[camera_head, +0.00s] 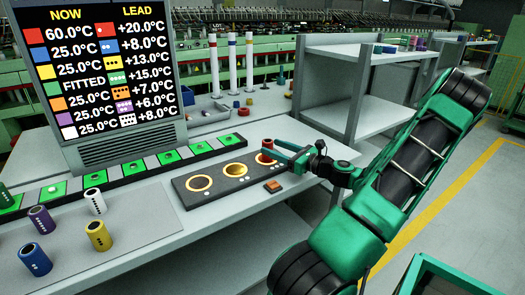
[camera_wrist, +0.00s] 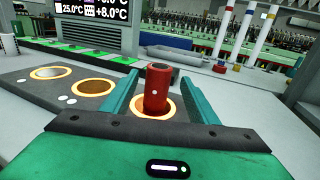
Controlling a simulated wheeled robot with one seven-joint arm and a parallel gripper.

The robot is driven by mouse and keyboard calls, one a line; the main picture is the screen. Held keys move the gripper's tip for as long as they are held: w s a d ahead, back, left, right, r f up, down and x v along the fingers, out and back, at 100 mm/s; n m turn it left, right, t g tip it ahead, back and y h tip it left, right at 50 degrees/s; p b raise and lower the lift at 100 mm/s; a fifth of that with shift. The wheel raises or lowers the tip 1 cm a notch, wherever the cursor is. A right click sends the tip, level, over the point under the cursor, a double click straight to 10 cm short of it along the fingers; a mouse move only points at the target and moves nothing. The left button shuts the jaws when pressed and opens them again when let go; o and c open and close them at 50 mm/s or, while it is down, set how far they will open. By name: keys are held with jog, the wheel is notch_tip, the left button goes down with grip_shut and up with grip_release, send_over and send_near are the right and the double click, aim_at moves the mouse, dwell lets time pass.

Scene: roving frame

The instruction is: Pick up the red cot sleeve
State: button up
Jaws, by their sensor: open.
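The red cot sleeve (camera_head: 267,144) is a small upright red cylinder at the right-hand ring of a dark three-ring plate (camera_head: 216,188). In the wrist view the sleeve (camera_wrist: 158,88) stands within a glowing ring, with a pale dot low on its side. My gripper (camera_head: 275,154) reaches in from the right, fingers low around the sleeve. In the wrist view my gripper (camera_wrist: 159,80) is open, with one teal finger on each side of the sleeve and visible gaps to it. The sleeve's lower part is partly hidden by the fingers in the head view.
White (camera_head: 95,201), purple (camera_head: 42,219), yellow (camera_head: 98,235) and blue (camera_head: 35,259) sleeves stand at the bench's left. A display (camera_head: 100,70) rises behind a row of green pads (camera_head: 137,167). An orange-brown block (camera_head: 273,186) lies before the plate. Shelving (camera_head: 350,90) stands behind my arm.

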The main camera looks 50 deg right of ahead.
jog(key=shift+w+a+r, duration=0.1)
jog(key=shift+w+a, duration=0.05)
jog(key=shift+w, duration=1.1)
jog(key=shift+w+a+r, duration=0.1)
jog(key=shift+w+a, duration=0.05)
jog(key=shift+w, duration=1.1)
jog(key=shift+w+a, duration=0.15)
jog(key=shift+w, duration=1.1)
jog(key=c, duration=1.3)
jog(key=shift+r, duration=0.2)
